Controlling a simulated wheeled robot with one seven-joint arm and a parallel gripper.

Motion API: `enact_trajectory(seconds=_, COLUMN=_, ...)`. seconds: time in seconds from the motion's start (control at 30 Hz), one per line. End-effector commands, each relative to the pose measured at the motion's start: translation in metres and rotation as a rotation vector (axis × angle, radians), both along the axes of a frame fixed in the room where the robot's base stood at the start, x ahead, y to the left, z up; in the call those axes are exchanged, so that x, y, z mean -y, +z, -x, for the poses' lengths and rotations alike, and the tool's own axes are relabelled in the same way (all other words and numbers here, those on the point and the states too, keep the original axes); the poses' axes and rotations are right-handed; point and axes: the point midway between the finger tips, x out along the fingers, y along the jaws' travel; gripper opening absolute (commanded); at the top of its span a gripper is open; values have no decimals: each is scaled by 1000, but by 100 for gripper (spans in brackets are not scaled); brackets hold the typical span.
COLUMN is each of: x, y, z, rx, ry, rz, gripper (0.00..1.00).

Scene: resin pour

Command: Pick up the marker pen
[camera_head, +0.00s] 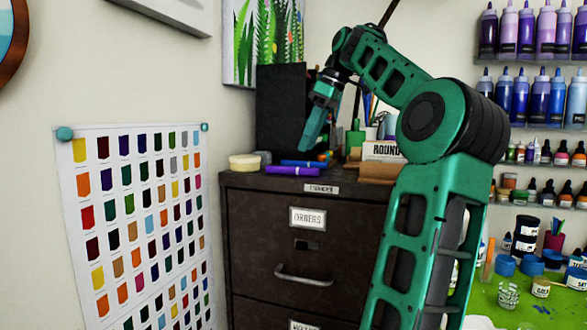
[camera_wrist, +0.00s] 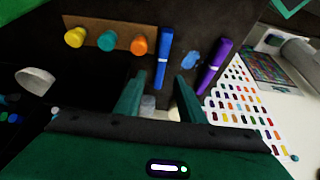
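A blue marker pen (camera_head: 303,163) and a thicker purple marker pen (camera_head: 292,171) lie on top of the dark filing cabinet. In the wrist view, the blue pen (camera_wrist: 163,58) lies ahead, with its near end between my fingertips in the picture. The purple pen (camera_wrist: 215,67) lies to the right, outside the fingers. My gripper (camera_wrist: 158,80) is open and empty. In the head view, my gripper (camera_head: 311,142) points down just above the cabinet top, over the blue pen. Whether the fingertips touch the top, I cannot tell.
The filing cabinet (camera_head: 265,225) has a yellowish round piece (camera_head: 244,161) at its left edge. A wooden strip with coloured knobs (camera_wrist: 105,38) lies left of the blue pen. A dark upright box (camera_head: 281,105) and a "ROUND" label card (camera_head: 383,151) stand behind.

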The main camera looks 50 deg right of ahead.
Motion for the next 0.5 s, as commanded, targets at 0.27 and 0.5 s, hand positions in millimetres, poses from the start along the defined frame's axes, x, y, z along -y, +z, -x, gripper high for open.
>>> enact_trajectory(seconds=0.27, x=-2, y=-36, z=-10, rx=-2, ry=-1, rz=-1, gripper=36)
enact_trajectory(seconds=0.5, x=-4, y=-42, z=-13, rx=-1, ry=0, rz=0, gripper=36)
